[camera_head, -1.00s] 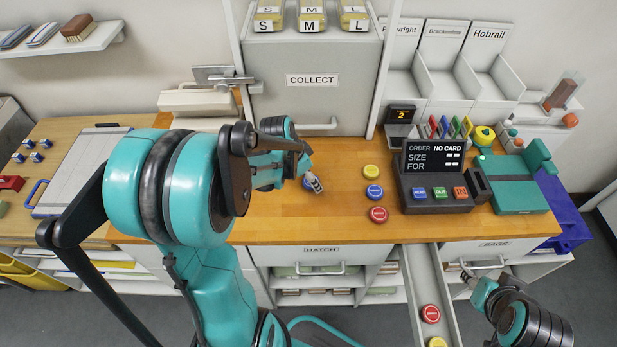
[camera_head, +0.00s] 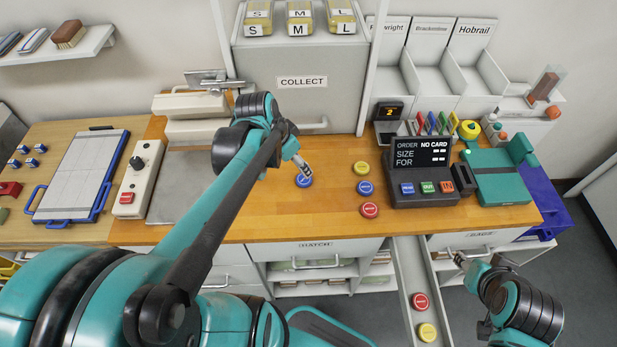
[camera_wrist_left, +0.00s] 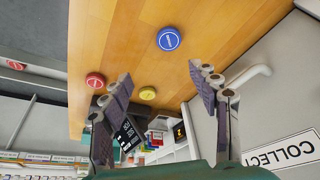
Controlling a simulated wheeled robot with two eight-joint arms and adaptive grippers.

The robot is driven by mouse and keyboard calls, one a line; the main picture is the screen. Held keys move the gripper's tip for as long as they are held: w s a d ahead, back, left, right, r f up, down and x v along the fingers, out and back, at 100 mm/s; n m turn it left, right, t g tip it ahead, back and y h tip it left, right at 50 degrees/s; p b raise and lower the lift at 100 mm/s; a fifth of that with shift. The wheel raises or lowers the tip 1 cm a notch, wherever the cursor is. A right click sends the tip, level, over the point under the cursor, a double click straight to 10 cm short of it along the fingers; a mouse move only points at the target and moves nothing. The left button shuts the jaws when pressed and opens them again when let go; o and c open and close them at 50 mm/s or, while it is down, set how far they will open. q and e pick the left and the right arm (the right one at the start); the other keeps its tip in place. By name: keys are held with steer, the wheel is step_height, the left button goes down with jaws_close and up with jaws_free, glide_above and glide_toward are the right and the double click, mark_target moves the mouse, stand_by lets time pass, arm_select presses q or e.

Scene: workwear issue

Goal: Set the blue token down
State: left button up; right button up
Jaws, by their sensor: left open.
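A blue token (camera_head: 304,180) lies flat on the wooden counter (camera_head: 270,222), just below my left gripper's fingertips (camera_head: 303,168). The left wrist view shows my left gripper (camera_wrist_left: 160,95) open and empty, with that blue token (camera_wrist_left: 169,39) apart from both fingers. A second blue token (camera_head: 364,188) lies to the right, between a yellow token (camera_head: 361,168) and a red token (camera_head: 370,210). My right gripper (camera_head: 456,257) is at the lower right, beside an open drawer; its jaw state is unclear.
The open narrow drawer (camera_head: 408,268) holds a red token (camera_head: 420,301) and a yellow token (camera_head: 427,332). An order terminal (camera_head: 421,172) reading NO CARD stands right of the tokens. The grey COLLECT cabinet (camera_head: 302,100) stands behind. Counter between the left blue token and the token column is clear.

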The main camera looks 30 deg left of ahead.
arm_select(q)
steer(key=s+d+r+n+t+y, duration=0.1)
steer(key=s+d+r+n+t, duration=0.1)
steer(key=s+d, duration=0.5)
steer(key=d+n+t, duration=0.1)
steer(key=d, duration=0.3)
steer(key=shift+n, duration=0.4)
